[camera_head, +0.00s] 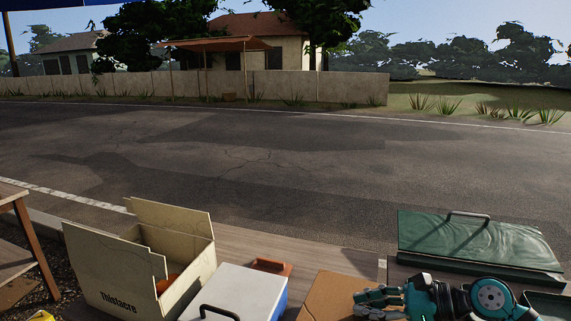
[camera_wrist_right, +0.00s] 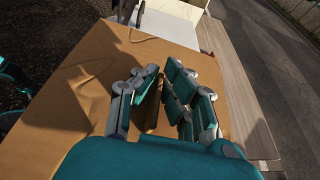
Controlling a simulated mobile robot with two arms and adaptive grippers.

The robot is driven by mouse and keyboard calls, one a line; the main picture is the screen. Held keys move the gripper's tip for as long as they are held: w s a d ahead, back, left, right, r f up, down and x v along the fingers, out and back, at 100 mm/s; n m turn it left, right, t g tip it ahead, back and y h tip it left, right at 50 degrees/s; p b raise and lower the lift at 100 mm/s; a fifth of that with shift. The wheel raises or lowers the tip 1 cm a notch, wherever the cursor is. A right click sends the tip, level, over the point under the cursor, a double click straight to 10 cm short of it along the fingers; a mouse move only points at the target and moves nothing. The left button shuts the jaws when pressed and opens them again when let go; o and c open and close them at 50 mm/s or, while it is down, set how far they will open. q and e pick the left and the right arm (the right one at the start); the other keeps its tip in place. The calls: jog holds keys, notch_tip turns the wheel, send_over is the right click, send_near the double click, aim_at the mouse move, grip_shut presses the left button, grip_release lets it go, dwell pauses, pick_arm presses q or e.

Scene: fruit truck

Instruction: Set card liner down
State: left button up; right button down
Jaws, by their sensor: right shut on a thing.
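The card liner (camera_head: 324,294) is a flat brown cardboard sheet at the bottom middle of the head view, partly cut off by the frame. It fills much of the right wrist view (camera_wrist_right: 65,128). My right gripper (camera_head: 362,304) is at the right part of the liner, its teal fingers shut on it. In the right wrist view the fingers (camera_wrist_right: 160,97) are over the brown card, and the exact grip is partly hidden. I cannot tell whether the liner's underside touches anything.
A white cooler (camera_head: 245,290) with a black handle stands left of the liner. An open beige box (camera_head: 105,270) marked "Thistacre" is further left. A green lidded case (camera_head: 460,240) lies at right. A small orange-brown block (camera_head: 271,266) sits behind the cooler.

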jog(key=s+d+f, duration=0.1)
jog(key=s, duration=0.2)
jog(key=s+d+f+m+t+h, duration=0.1)
jog(key=s, duration=0.3)
jog(key=s+m+t, duration=0.1)
jog(key=s, duration=0.3)
jog(key=shift+d+f, duration=0.4)
jog(key=shift+s+d+r+m+t+h, duration=0.15)
jog(key=shift+s+m+t+h, duration=0.15)
jog(key=shift+m+t, duration=0.15)
